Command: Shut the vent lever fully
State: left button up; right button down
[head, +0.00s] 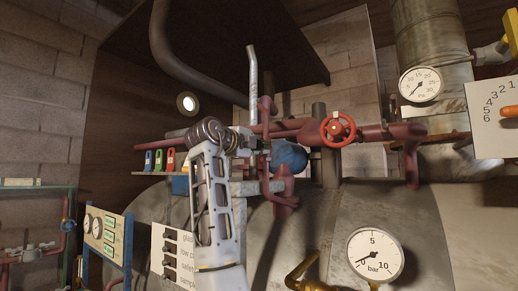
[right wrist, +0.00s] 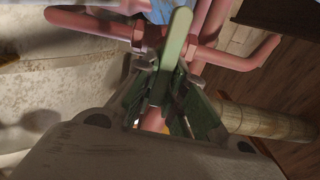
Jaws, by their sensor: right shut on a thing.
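A pale green lever (right wrist: 176,45), which I take to be the vent lever, lies between the fingers of my right gripper (right wrist: 163,88) in the right wrist view. The fingers are shut on it, and its rounded end sticks out past them. In the head view my right gripper (head: 258,143) reaches in among the red pipes, just left of a blue rounded body (head: 290,157). The lever cannot be made out clearly there behind the gripper. My left gripper is not in view.
A red handwheel (head: 338,129) sits right of the gripper on the red pipework. A pressure gauge (head: 375,255) is on the big tank (head: 330,225) below. A bare metal pipe (head: 252,80) rises just above the gripper.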

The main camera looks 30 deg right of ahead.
jog(key=shift+f, duration=0.15)
jog(key=c, duration=1.5)
grip_release()
jog(key=shift+v, duration=6.05)
